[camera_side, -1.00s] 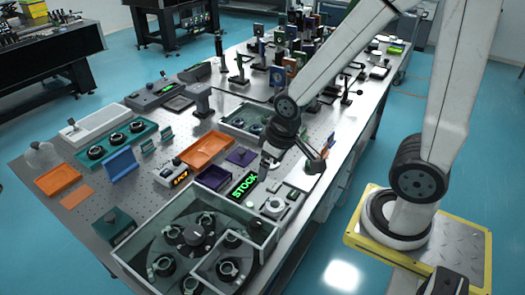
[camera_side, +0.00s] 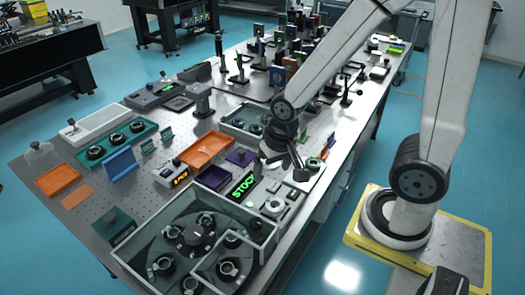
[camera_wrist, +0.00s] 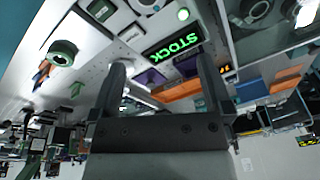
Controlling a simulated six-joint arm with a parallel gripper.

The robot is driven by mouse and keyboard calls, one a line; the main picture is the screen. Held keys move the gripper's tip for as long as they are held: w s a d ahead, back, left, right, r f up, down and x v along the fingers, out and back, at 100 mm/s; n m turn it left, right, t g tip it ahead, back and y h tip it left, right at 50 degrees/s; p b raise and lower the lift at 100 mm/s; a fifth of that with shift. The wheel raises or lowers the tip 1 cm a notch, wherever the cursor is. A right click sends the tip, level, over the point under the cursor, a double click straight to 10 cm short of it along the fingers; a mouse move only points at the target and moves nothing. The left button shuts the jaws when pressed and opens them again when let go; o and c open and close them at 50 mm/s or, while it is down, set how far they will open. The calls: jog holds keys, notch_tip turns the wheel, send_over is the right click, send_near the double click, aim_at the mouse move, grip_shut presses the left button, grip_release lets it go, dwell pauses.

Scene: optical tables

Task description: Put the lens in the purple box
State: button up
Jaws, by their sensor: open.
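My gripper (camera_side: 299,172) is open and empty above the right side of the optical table. In the wrist view its two fingers (camera_wrist: 162,70) stand wide apart with nothing between them. A round, green-rimmed piece (camera_wrist: 62,54), which looks like a lens, lies on a pale surface left of the fingers, apart from them. I cannot make it out surely in the side view, where my gripper may hide it. The purple box (camera_side: 213,177) is a small open tray left of the lit STOCK sign. A smaller purple piece (camera_side: 241,157) lies behind it.
The STOCK sign (camera_side: 243,186) stands left of my gripper. A large clear-walled bin (camera_side: 258,226) with several round mounts is in front. An orange tray (camera_side: 205,150) lies further left. Tall optics crowd the back. The table's right edge is close.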

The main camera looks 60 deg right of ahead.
aim_at(275, 204)
jog(key=m, duration=0.4)
jog(key=f+m+g, duration=0.1)
jog(key=m, duration=0.4)
jog(key=s+f+m, duration=0.1)
jog(key=m, duration=0.4)
jog(key=shift+a+f, duration=0.1)
jog(key=shift+a, duration=0.2)
jog(key=m, duration=0.3)
jog(key=m+g, duration=0.1)
jog(key=m, duration=0.1)
jog(key=shift+s+a+f, duration=0.1)
jog(key=shift+s+f, duration=0.05)
jog(key=shift+f, duration=0.15)
jog(key=shift+f, duration=0.1)
jog(key=shift+f, duration=1.25)
jog(key=shift+f, duration=2.55)
